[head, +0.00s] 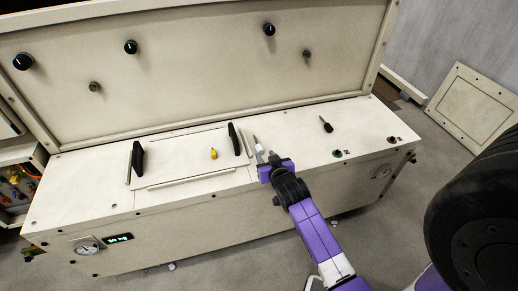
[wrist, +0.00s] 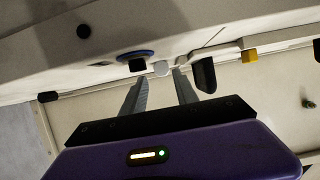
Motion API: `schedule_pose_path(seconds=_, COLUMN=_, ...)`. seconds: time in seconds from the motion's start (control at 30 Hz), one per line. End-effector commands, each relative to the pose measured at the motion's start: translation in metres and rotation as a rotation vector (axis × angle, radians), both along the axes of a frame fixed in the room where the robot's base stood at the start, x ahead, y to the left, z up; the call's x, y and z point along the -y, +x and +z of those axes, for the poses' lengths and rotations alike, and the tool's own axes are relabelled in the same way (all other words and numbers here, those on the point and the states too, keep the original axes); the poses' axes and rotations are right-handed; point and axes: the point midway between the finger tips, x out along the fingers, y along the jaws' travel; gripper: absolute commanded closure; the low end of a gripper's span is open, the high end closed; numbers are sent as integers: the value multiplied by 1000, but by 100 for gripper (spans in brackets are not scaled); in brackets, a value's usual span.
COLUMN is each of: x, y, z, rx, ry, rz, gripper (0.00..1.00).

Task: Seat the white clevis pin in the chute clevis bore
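A small white piece, which looks like the clevis pin (head: 260,149), stands on the cream top deck by the right black handle in the head view. In the wrist view the white pin (wrist: 160,68) shows as a pale rounded end between and just beyond my fingertips. My gripper (head: 265,160) reaches over the deck from the front. In the wrist view my gripper (wrist: 158,80) has its two grey fingers apart, with gaps beside the pin; I see no firm contact. I cannot pick out the clevis bore for certain.
A black handle (head: 234,139) stands close left of my gripper, another (head: 138,158) farther left. A yellow piece (head: 214,153) sits between them. A black knob (head: 326,125) is to the right. The wrist view shows a black piece with a blue ring (wrist: 136,55). An upright panel (head: 200,60) rises behind.

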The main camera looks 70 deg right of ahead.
Motion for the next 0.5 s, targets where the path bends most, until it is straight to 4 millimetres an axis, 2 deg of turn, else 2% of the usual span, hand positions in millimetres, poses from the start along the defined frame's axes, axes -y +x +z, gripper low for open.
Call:
schedule_pose_path(seconds=0.3, x=29, y=28, z=-13, rx=2, ry=0, rz=-1, gripper=65)
schedule_pose_path(seconds=0.5, x=35, y=34, z=-17, rx=0, ry=0, rz=1, gripper=65)
